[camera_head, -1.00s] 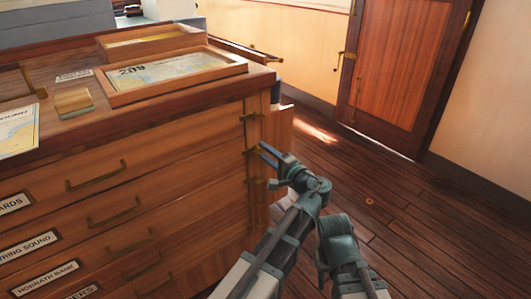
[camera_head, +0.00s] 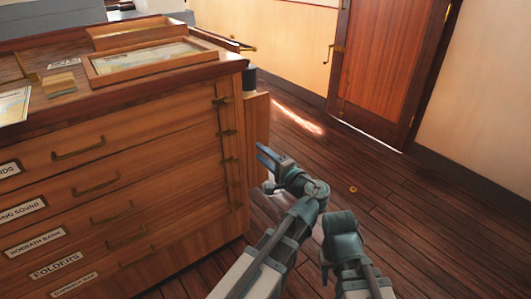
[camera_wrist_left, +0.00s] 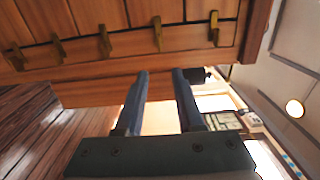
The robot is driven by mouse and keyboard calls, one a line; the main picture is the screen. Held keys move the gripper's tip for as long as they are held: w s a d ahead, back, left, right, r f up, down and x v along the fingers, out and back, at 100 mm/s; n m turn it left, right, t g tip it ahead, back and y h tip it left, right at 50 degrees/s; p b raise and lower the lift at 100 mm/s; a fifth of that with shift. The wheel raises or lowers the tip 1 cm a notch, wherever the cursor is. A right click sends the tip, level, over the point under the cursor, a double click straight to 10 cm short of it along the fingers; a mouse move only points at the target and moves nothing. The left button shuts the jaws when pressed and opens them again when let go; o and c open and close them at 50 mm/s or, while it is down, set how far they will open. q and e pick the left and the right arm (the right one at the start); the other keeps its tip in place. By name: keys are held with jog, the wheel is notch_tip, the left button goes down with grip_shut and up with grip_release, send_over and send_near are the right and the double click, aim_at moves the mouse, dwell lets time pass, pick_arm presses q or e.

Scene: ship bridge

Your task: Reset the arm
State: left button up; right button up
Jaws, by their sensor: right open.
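My left gripper (camera_head: 266,168) is in the middle of the head view, beside the right end of the wooden chart cabinet and above the floor. In the left wrist view its two fingers (camera_wrist_left: 160,85) stand apart with nothing between them. The cabinet's side with brass fittings shows beyond them. My right gripper (camera_head: 327,262) is lower and further right in the head view, close beside the left arm. It is open, but its fingers are mostly hidden by its own wrist. I see nothing held in either gripper.
The wooden cabinet (camera_head: 150,135) fills the left, with labelled drawers and brass handles. A framed chart (camera_head: 150,57) lies on its top. A wooden door (camera_head: 385,60) stands at the back right. The plank floor (camera_head: 420,220) on the right is clear.

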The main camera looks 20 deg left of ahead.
pick_arm(q)
jog(key=s+a+f+n+g+h, duration=0.1)
jog(key=s+f+n+g+h, duration=0.35)
jog(key=f, duration=0.55)
jog(key=s+a+f+n+g+h, duration=0.2)
jog(key=s+f+g+h, duration=0.25)
jog(key=s+f, duration=0.35)
jog(key=s+d+f+m+g+h+p, duration=0.15)
jog(key=s+d, duration=0.25)
jog(key=d, duration=0.5)
jog(key=s+d+f+m+g+h, duration=0.1)
jog(key=s+d+h, duration=0.2)
jog(key=s+d, duration=0.35)
notch_tip(320, 180, up, 38)
jog(key=w+d+p, duration=0.1)
jog(key=p, duration=3.7)
jog(key=shift+w+d+r, duration=0.15)
jog(key=shift+w+d, duration=0.1)
jog(key=shift+w, duration=0.15)
jog(key=shift+t, duration=0.25)
